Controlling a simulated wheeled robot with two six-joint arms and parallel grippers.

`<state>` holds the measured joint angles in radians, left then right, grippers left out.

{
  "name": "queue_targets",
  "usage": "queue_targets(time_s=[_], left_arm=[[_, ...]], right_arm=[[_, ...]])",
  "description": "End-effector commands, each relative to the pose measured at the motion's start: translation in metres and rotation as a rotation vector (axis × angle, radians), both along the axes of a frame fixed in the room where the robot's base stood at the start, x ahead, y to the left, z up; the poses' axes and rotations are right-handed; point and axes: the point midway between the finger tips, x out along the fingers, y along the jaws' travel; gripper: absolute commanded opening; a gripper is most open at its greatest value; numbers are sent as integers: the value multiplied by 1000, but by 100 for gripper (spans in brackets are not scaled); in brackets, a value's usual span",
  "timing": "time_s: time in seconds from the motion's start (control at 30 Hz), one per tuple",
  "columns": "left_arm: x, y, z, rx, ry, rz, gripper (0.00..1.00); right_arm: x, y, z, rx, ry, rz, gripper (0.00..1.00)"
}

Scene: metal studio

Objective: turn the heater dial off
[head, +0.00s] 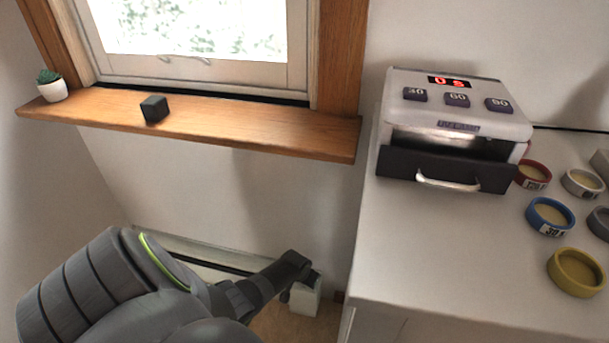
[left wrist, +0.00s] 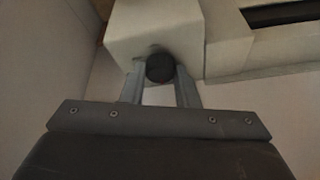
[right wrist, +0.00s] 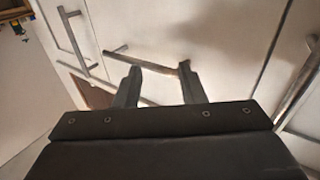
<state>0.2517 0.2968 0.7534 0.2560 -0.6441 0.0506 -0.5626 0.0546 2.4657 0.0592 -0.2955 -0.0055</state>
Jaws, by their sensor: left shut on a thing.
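The heater (head: 220,269) is a low white unit along the wall under the window, with a white box (head: 305,300) at its right end. In the left wrist view the heater box (left wrist: 150,25) carries a round black dial (left wrist: 160,67). My left gripper (left wrist: 160,75) has one finger on each side of the dial and is shut on it. My right gripper (right wrist: 155,80) is open and empty in front of white cabinet doors with metal handles.
A wooden sill (head: 230,125) above the heater holds a potted plant (head: 53,88) and a black cube (head: 154,109). The white counter (head: 430,250) at the right bears a machine (head: 455,105) reading "0 s" and several coloured rings. A cabinet handle (right wrist: 140,60) lies close to my right gripper.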

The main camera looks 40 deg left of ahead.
Motion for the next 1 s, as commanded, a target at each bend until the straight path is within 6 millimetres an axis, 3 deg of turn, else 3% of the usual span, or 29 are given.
queue_targets(time_s=[0.5,0.53,0.7,1.0], left_arm=[[0,2,0,3,0,8,5],[0,2,0,3,0,8,29],[0,1,0,2,0,8,49],[0,0,0,1,0,8,49]], right_arm=[[0,0,-5,7,29,0,36],[0,0,-5,7,29,0,36],[0,0,-5,6,29,0,36],[-1,0,-6,10,33,0,36]])
